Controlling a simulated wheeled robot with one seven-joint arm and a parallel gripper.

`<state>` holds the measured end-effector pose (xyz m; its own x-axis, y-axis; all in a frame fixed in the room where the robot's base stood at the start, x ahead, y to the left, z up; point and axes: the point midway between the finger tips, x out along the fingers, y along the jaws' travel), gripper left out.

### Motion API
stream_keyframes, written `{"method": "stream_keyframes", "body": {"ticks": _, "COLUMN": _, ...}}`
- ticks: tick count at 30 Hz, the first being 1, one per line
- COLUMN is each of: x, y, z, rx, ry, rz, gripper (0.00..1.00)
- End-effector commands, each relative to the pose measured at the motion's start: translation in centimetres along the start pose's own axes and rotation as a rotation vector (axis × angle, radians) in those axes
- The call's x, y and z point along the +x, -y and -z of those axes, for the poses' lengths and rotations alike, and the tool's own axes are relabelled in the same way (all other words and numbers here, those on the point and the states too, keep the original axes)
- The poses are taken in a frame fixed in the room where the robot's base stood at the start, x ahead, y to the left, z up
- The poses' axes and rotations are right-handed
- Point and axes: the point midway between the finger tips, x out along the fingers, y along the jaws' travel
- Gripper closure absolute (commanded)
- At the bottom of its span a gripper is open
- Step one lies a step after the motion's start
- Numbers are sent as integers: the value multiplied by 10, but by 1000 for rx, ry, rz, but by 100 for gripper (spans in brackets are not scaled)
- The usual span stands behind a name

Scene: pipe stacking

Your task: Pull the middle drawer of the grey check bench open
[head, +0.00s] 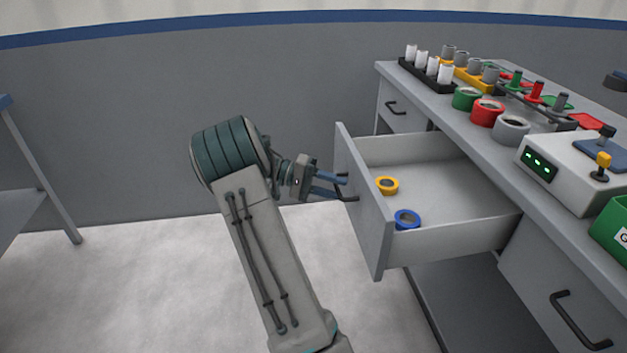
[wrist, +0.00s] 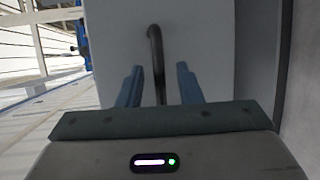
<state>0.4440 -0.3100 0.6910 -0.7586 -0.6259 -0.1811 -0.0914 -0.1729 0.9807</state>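The middle drawer (head: 362,200) of the grey check bench (head: 560,265) stands pulled well out, its inside showing. A yellow ring (head: 387,185) and a blue ring (head: 406,219) lie in it. Its dark bar handle (head: 348,198) is on the front panel, partly hidden by my fingers. My gripper (head: 340,187) is at this handle. In the wrist view, the handle (wrist: 156,55) runs between the two blue fingers of my gripper (wrist: 160,70), with a gap on each side. The fingers are open around it, not closed on it.
Closed drawers with dark handles flank the open one, at the far left (head: 397,107) and near right (head: 578,320). The bench top carries colored rings, peg racks and a control box (head: 550,170). Open floor (head: 130,290) lies to the left; a shelf unit (head: 30,210) stands at the left edge.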

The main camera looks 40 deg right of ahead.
Motion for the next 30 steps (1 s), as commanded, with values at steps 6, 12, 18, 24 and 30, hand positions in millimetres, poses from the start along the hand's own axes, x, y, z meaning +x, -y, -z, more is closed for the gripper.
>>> {"method": "stream_keyframes", "body": {"ticks": 6, "x": -46, "y": -2, "z": 0, "rx": 0, "ry": -5, "rz": -1, "gripper": 68}}
{"method": "stream_keyframes", "body": {"ticks": 12, "x": -90, "y": -2, "z": 0, "rx": 0, "ry": -1, "rz": -2, "gripper": 68}}
{"method": "stream_keyframes", "body": {"ticks": 18, "x": -117, "y": 0, "z": 0, "rx": 0, "ry": 1, "rz": -2, "gripper": 68}}
{"method": "stream_keyframes", "body": {"ticks": 24, "x": -128, "y": 0, "z": 0, "rx": -1, "ry": 2, "rz": -1, "gripper": 68}}
{"method": "stream_keyframes", "body": {"ticks": 30, "x": -129, "y": 0, "z": 0, "rx": -2, "ry": 3, "rz": -1, "gripper": 68}}
